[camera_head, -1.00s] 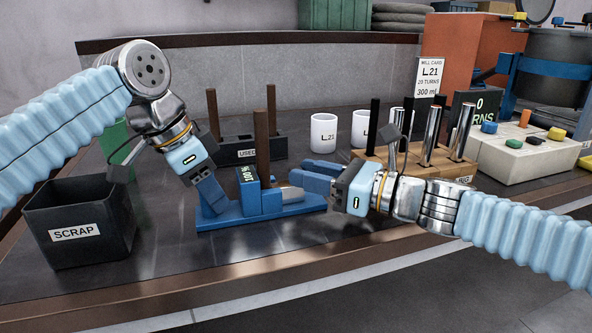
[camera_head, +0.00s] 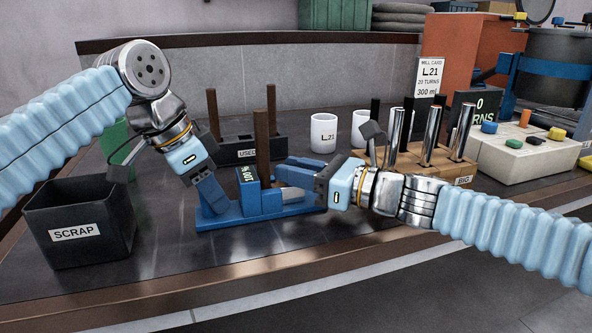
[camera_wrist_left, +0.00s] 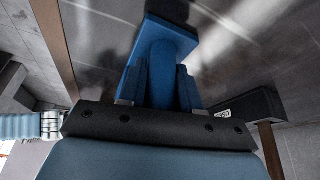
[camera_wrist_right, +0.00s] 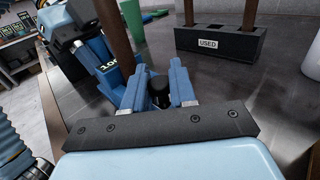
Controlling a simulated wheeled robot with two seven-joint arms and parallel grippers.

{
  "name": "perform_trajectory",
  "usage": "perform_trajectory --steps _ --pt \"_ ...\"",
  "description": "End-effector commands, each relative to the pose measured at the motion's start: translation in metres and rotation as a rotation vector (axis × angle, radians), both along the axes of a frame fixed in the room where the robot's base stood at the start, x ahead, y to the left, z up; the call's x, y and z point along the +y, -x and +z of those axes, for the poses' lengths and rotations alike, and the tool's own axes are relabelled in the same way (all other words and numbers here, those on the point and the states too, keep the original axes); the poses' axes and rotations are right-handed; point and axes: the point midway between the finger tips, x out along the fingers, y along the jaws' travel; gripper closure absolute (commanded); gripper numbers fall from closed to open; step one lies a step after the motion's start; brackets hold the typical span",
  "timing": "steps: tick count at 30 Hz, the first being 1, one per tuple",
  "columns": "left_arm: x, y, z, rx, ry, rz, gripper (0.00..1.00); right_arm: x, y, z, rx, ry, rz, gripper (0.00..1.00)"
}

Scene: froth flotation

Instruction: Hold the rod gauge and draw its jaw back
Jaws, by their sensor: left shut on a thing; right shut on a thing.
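The blue rod gauge (camera_head: 262,208) lies on the dark bench with a small display reading 100 %. A brown rod (camera_head: 263,135) stands upright at it, just beside the display; its foot is hidden. My left gripper (camera_head: 212,198) is shut on the blue post (camera_wrist_left: 163,72) at the gauge's left end. My right gripper (camera_head: 290,172) reaches in from the right at the gauge's right part. In the right wrist view its fingers stand either side of a black knob (camera_wrist_right: 158,88), and it is shut on that knob. The fingers hide the jaw in the head view.
A SCRAP bin (camera_head: 80,215) stands at the left. Behind the gauge are a USED rack (camera_head: 236,152) with brown rods and white mugs (camera_head: 324,134). A wooden block (camera_head: 420,165) with metal rods stands close behind my right gripper. The bench front is clear.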

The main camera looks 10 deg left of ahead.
Motion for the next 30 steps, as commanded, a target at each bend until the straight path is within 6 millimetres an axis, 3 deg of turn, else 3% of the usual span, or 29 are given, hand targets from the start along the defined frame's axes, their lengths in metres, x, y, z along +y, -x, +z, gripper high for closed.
perform_trajectory --steps 5,12,13,14,23,26,30 --pt "0.0 0.0 0.001 -0.001 0.0 0.0 1.0 -0.012 -0.008 0.0 -0.001 0.0 -0.002 1.0" --pt "0.0 0.0 0.0 -0.001 0.0 0.0 1.0 -0.013 -0.008 0.0 -0.001 0.001 0.0 1.0" --pt "0.0 0.0 0.0 -0.001 0.0 0.0 1.0 -0.013 -0.008 0.0 -0.001 0.001 0.0 0.7" --pt "0.0 0.0 0.0 -0.001 0.0 0.0 1.0 -0.013 -0.008 0.0 -0.001 0.001 0.0 0.67" --pt "0.0 0.0 0.001 -0.001 0.0 0.0 1.0 -0.013 -0.008 0.002 -0.002 0.0 0.0 0.67" --pt "0.0 0.0 0.001 -0.001 0.0 0.0 1.0 -0.012 -0.008 0.012 -0.005 0.0 0.001 0.67" --pt "0.0 0.0 0.0 -0.001 0.001 0.0 1.0 -0.012 -0.008 0.04 -0.007 -0.001 0.0 0.67"
